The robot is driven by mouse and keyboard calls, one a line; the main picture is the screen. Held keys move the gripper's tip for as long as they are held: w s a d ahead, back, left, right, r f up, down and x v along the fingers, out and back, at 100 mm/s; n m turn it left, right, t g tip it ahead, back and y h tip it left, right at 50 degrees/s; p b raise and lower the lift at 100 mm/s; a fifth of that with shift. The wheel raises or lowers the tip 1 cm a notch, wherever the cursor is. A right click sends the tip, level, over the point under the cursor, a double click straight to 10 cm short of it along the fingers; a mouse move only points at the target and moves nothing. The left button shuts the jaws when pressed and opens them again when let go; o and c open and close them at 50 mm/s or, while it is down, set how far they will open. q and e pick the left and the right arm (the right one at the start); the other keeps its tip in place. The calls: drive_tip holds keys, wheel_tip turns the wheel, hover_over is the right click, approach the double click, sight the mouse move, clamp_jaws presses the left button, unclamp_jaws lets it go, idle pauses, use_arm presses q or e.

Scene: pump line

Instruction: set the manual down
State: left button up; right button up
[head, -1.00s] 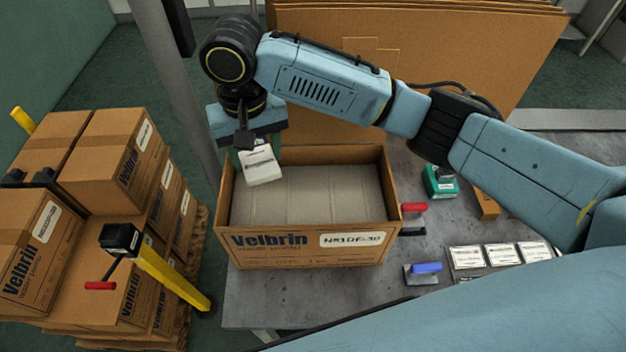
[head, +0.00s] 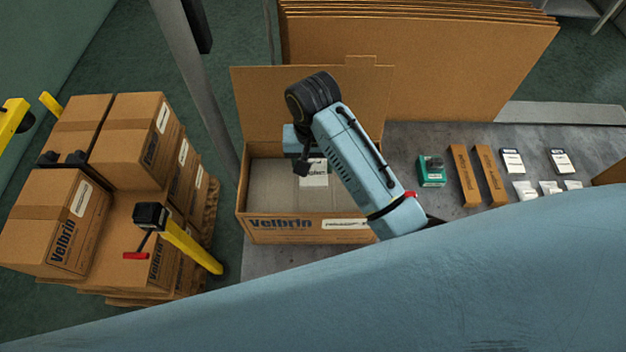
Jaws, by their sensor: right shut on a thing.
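The manual (head: 314,177), a white flat booklet with dark print along its top, shows inside the open carton (head: 280,230), at the back of its grey inner layer. Part of the manual is hidden by my right arm. My right gripper (head: 303,167) reaches down into the carton and is shut on the manual at its upper left. I cannot tell whether the manual touches the grey layer. My left gripper is not in view.
On the table right of the carton are a green box (head: 431,172), two brown strips (head: 463,176) and several white cards. Large cardboard sheets (head: 430,60) stand behind.

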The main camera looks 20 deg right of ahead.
sight(313, 181)
drive_tip(key=shift+f, duration=3.5)
drive_tip(key=shift+f, duration=0.15)
drive_tip(key=o, duration=1)
